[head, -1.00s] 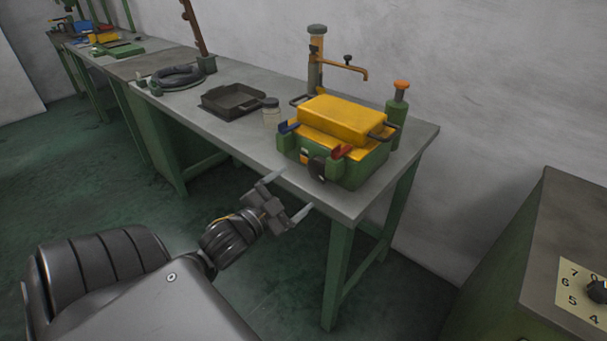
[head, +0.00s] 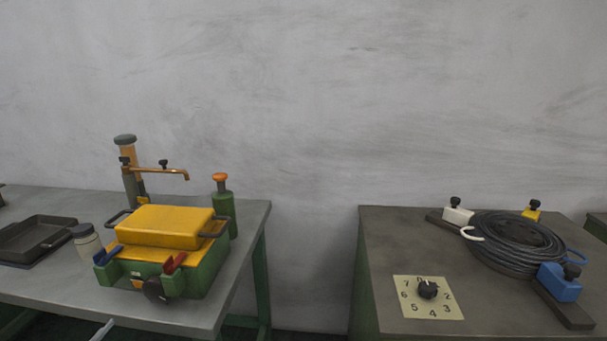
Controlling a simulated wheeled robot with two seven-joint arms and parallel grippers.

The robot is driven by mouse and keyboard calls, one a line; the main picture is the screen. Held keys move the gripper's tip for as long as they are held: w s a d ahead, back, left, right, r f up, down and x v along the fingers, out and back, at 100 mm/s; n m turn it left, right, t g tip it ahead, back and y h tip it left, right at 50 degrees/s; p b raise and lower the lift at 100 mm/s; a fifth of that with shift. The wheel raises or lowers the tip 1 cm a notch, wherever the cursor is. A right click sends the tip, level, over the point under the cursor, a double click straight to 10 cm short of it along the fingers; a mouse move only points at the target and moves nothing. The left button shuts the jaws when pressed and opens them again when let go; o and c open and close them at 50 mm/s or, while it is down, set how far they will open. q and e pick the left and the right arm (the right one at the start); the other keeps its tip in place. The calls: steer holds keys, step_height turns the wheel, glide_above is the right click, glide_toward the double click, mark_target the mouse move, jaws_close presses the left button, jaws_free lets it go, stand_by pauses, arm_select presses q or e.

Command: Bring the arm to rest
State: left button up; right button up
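One pale fingertip of my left gripper (head: 103,330) shows at the bottom edge, in front of the left table's front edge. The rest of that gripper and its arm are out of view, so its opening cannot be seen. My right gripper is not in view. The green machine with a yellow top (head: 160,228) stands on the left table, beyond and to the right of the fingertip, apart from it.
The grey table (head: 245,228) also holds a black tray (head: 35,237), a jar (head: 87,243), a green bottle with an orange cap (head: 223,210) and a tap-like post (head: 130,172). At right, a cabinet (head: 390,235) bears a numbered dial (head: 428,290) and coiled cable (head: 515,245). A gap separates them.

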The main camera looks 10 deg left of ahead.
arm_select(q)
step_height(320, 180, down, 12)
steer(key=w+a+n+g+p, duration=0.1)
steer(key=a+n+g, duration=0.1)
steer(key=g, duration=0.1)
steer(key=s+d+f+n+g+p, duration=0.1)
steer(key=s+d+f+g, duration=0.2)
steer(key=f, duration=1)
steer(key=s+f+n+g+p, duration=0.1)
steer(key=s+f+g, duration=0.3)
steer(key=f, duration=0.9)
steer(key=s+d+f+g, duration=0.2)
steer(key=s+f, duration=0.4)
steer(key=s, duration=0.3)
steer(key=s+d+f+g+p, duration=0.1)
steer(key=s+d+f, duration=0.3)
steer(key=s, duration=0.6)
steer(key=s+d+f+g+h+p, duration=0.1)
steer(key=s+d+f+g, duration=0.2)
steer(key=s+f, duration=0.5)
steer(key=shift+s+d, duration=0.35)
steer(key=shift+s, duration=0.4)
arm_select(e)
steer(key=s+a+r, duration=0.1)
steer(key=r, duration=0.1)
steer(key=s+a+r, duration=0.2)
